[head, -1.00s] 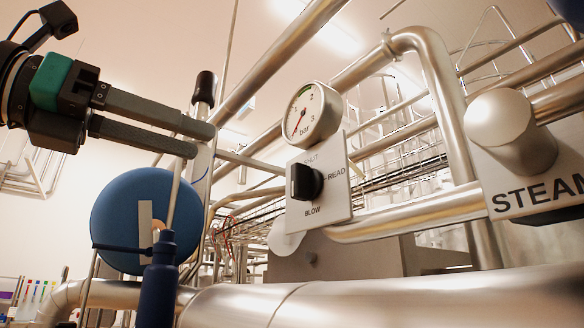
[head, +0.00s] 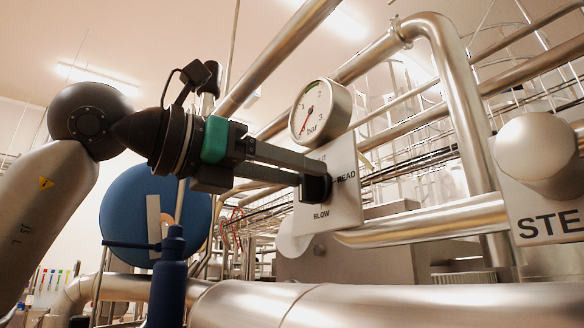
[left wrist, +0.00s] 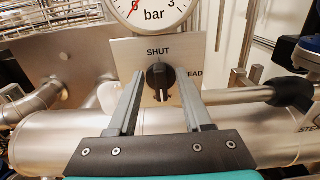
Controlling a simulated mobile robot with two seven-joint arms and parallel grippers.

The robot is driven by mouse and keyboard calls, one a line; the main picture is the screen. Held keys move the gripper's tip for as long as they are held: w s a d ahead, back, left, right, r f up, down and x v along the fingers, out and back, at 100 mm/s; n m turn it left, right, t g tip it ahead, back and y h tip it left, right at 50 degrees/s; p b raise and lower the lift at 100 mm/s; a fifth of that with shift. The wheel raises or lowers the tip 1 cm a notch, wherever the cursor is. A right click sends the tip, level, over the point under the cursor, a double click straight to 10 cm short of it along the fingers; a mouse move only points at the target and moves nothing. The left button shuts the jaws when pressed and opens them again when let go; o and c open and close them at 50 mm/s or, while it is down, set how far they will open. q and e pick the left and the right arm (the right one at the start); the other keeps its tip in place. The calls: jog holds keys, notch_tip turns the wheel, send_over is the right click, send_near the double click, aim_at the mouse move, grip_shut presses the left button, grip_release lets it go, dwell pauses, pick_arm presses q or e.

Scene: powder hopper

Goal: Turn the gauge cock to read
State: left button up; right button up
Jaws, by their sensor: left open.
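The gauge cock (head: 317,189) is a black knob on a pale plate (head: 343,199) marked SHUT at top, READ at right and BLOW at bottom. My left gripper (head: 318,173) is open, its fingertips at the knob. In the left wrist view the knob (left wrist: 159,76) sits between the two open fingers (left wrist: 160,84), with a gap on each side. Its grip bar stands upright there, along the SHUT–BLOW line; which end is the pointer is unclear. The round gauge (head: 318,111) above has a red needle at the low end of its scale. My right gripper is out of view.
A blue disc (head: 125,215) and a dark blue bottle-like part (head: 168,280) stand at left. A wide steel pipe (head: 400,305) runs below the plate. A STEAM plate with a rounded metal part (head: 530,150) is at right. Pipes crowd the background.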

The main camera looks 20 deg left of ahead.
pick_arm(q)
jog(key=shift+c, duration=0.2)
grip_shut()
jog(key=shift+n, duration=0.3)
jog(key=n+b, duration=0.1)
jog(key=n, duration=0.1)
jog(key=n+b, duration=0.1)
jog(key=shift+w+a+f+n, duration=0.15)
jog(key=shift+n, duration=0.25)
jog(key=shift+w+a+f+n+b, duration=0.15)
jog(key=shift+n+b, duration=0.85)
jog(key=shift+n, duration=1.25)
jog(key=shift+a+f+n+b, duration=0.15)
jog(key=shift+n+b, duration=0.9)
jog(key=shift+n, duration=1.15)
jog(key=shift+w+a+f+n+b, duration=0.15)
jog(key=shift+n+b, duration=0.85)
jog(key=shift+n, duration=1.25)
jog(key=shift+s+d, duration=0.1)
